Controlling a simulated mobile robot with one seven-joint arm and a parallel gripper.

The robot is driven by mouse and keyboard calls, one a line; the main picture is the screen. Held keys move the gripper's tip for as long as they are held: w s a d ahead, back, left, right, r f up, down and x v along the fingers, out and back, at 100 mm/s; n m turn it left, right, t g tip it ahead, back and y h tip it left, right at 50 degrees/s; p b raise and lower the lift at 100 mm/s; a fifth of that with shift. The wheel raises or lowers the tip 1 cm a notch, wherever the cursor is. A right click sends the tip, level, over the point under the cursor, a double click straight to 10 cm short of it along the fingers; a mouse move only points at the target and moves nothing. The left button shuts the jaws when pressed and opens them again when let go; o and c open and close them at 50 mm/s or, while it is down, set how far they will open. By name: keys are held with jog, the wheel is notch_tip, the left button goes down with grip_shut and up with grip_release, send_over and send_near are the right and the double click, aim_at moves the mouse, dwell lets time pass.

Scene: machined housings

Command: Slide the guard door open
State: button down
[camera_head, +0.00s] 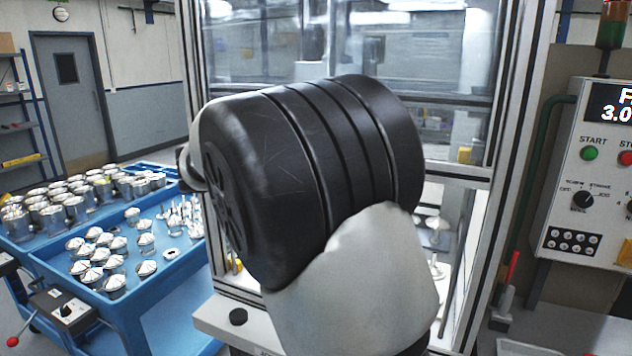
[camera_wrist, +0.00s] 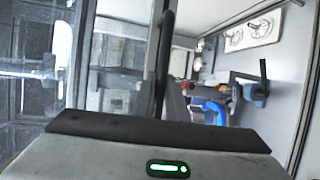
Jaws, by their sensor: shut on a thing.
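The guard door (camera_head: 450,110) is a clear panel in an aluminium frame, behind my arm in the head view. My large black arm joint covers much of its middle, and the handle area is hidden there. In the wrist view, a dark upright bar (camera_wrist: 166,45), apparently the door handle, rises in front of my gripper (camera_wrist: 163,100). My gripper is shut on this handle, though its fingertips are hard to make out. The reflecting door pane (camera_wrist: 35,60) lies left of the bar. I cannot tell how far the door stands open.
Inside the machine, a pale fixture block (camera_wrist: 252,32) and a blue part (camera_wrist: 208,108) show right of the bar. A blue cart (camera_head: 60,262) with metal parts stands left. A control panel (camera_head: 590,170) stands right, beside the door frame.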

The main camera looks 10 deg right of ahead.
jog(key=shift+r+p, duration=0.35)
jog(key=shift+r, duration=0.95)
jog(key=c, duration=1.8)
grip_release()
jog(key=shift+o, duration=0.2)
jog(key=b+v, duration=0.1)
jog(key=v, duration=1.6)
jog(key=shift+a+b, duration=0.2)
jog(key=shift+b, duration=0.1)
jog(key=shift+s, duration=0.1)
